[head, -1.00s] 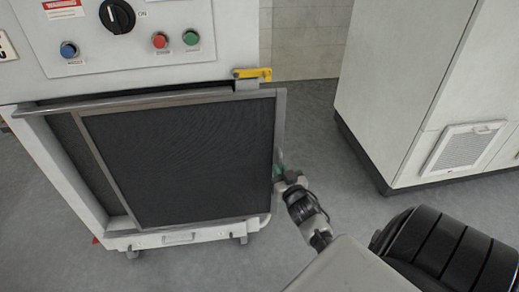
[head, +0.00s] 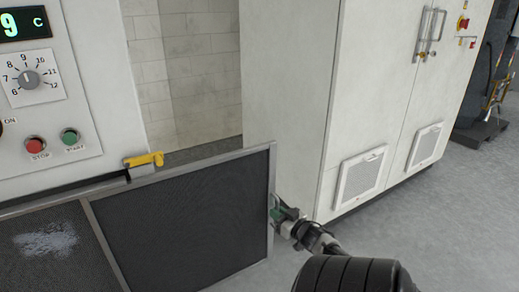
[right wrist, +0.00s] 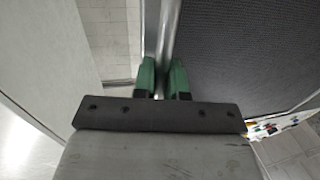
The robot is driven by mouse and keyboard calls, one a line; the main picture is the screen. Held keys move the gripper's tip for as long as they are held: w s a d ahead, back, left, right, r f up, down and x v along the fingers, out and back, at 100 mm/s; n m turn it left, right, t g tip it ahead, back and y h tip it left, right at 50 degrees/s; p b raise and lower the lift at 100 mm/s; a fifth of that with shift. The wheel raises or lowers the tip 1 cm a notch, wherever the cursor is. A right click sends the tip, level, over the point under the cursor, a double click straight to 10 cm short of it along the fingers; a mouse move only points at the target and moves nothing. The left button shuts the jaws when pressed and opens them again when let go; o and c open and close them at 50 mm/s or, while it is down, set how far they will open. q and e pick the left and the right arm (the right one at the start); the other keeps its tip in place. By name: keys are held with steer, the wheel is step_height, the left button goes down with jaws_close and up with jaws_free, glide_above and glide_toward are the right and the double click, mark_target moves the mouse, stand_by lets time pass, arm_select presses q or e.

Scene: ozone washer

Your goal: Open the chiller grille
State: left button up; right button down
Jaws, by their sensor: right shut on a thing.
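The chiller grille (head: 185,215) is a dark mesh panel in a grey metal frame, at the lower middle of the head view. It reaches well past the right edge of the chiller cabinet (head: 60,100). To its left, a mesh surface (head: 25,270) with a whitish patch is exposed. My right gripper (head: 277,213) is shut on the frame's right upright edge. In the right wrist view, its green fingers (right wrist: 163,80) stand on either side of the metal edge, with the grille mesh (right wrist: 245,50) to the right. My left gripper is not in view.
A yellow latch (head: 144,160) sits at the cabinet's corner above the grille's top rail. A tall white cabinet (head: 375,90) with vents stands to the right, behind my right gripper. Grey floor (head: 440,235) is clear at the lower right.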

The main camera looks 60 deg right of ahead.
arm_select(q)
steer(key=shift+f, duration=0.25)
arm_select(e)
steer(key=shift+s+d, duration=0.35)
steer(key=shift+d, duration=0.25)
steer(key=shift+s+d, duration=0.35)
steer(key=shift+d, duration=0.2)
steer(key=c, duration=1.2)
jaws_free()
arm_select(q)
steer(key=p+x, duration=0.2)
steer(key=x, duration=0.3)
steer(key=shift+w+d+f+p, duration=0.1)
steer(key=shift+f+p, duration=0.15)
steer(key=shift+p, duration=0.05)
arm_select(e)
steer(key=v, duration=1)
steer(key=shift+s+a, duration=0.2)
steer(key=shift+s, duration=0.15)
